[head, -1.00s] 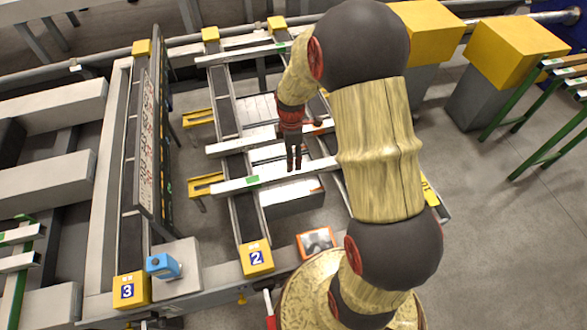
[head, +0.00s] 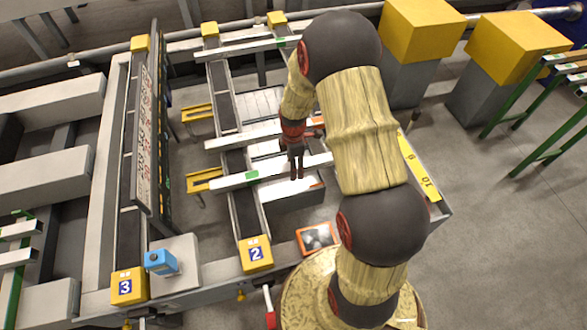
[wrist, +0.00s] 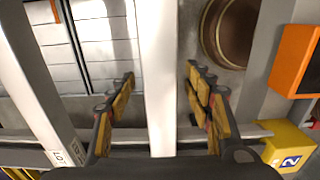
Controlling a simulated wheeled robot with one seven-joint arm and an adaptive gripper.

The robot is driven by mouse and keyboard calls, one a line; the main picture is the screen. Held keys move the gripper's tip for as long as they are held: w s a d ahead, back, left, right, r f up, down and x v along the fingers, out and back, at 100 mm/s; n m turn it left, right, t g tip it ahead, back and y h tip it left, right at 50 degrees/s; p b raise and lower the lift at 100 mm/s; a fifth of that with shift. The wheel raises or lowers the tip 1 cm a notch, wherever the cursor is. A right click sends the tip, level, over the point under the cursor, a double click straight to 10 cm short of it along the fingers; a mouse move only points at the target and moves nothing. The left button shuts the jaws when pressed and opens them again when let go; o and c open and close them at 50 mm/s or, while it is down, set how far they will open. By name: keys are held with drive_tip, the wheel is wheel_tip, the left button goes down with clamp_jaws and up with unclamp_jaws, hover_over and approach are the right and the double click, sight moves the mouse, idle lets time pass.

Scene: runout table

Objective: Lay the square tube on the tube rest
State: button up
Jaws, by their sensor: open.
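Pale square tubes lie crosswise over the runout rails. The nearest (head: 230,181) has a green mark and passes between the fingers of my gripper (head: 297,176). In the wrist view this tube (wrist: 155,70) runs between the two open fingers of my gripper (wrist: 160,76), with a gap at each side. A second tube (head: 228,139) with an orange end lies behind it; a third (head: 240,52), also green-marked, is farther back. Two yellow forked brackets (head: 200,187) stand left of the rails; I cannot tell whether these are the tube rest.
A yellow block marked 2 (head: 255,254) and an orange-framed screen (head: 316,238) stand at the near edge. An upright panel (head: 148,140) stands left. Yellow-topped blocks (head: 425,30) and a green rack (head: 545,125) are at right. Open floor (head: 500,240) lies front right.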

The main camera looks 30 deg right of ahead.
drive_tip(key=shift+c, duration=0.6)
drive_tip(key=c, duration=1.1)
drive_tip(key=shift+w+r, duration=0.1)
clamp_jaws()
